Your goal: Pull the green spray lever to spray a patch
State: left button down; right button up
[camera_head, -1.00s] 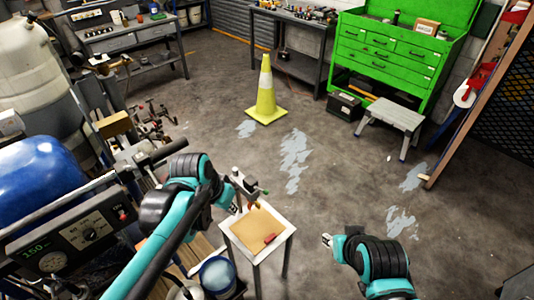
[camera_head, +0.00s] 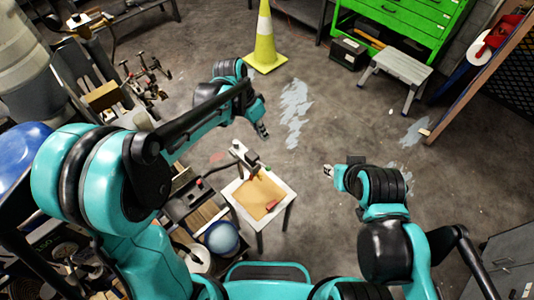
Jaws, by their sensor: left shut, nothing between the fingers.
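The spray fixture (camera_head: 240,152) is a small upright grey and dark part at the back left of a small white-edged stand. A tiny green tip, probably the spray lever's (camera_head: 266,168), shows beside it; its exact position is hard to tell. My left gripper (camera_head: 263,131) is shut and empty, beyond the fixture and apart from it, above the floor. My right gripper (camera_head: 328,171) is to the right of the stand, touching nothing; its fingers are too small to read. A faint reddish patch (camera_head: 217,157) shows on the floor left of the fixture.
The stand (camera_head: 288,199) carries a tan board (camera_head: 257,197) with a red piece (camera_head: 271,206). A yellow cone (camera_head: 264,45), grey step stool (camera_head: 399,68) and green cabinet (camera_head: 410,18) stand behind. The floor right of centre is clear.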

pick_arm(q)
jog(key=b, duration=0.2)
send_over(263, 166)
jog(key=w+d, duration=0.2)
jog(key=d, duration=0.1)
notch_tip(263, 166, down, 10)
jog(key=shift+s+a+f, duration=0.3)
jog(key=shift+s+f, duration=0.3)
jog(key=shift+f, duration=0.1)
jog(key=shift+s+a+f, duration=0.3)
jog(key=shift+s+f, duration=0.3)
jog(key=shift+f, duration=0.1)
jog(key=shift+s+d+f+t+b, duration=0.1)
jog(key=shift+s+d+t+b, duration=0.1)
jog(key=shift+t+b, duration=0.15)
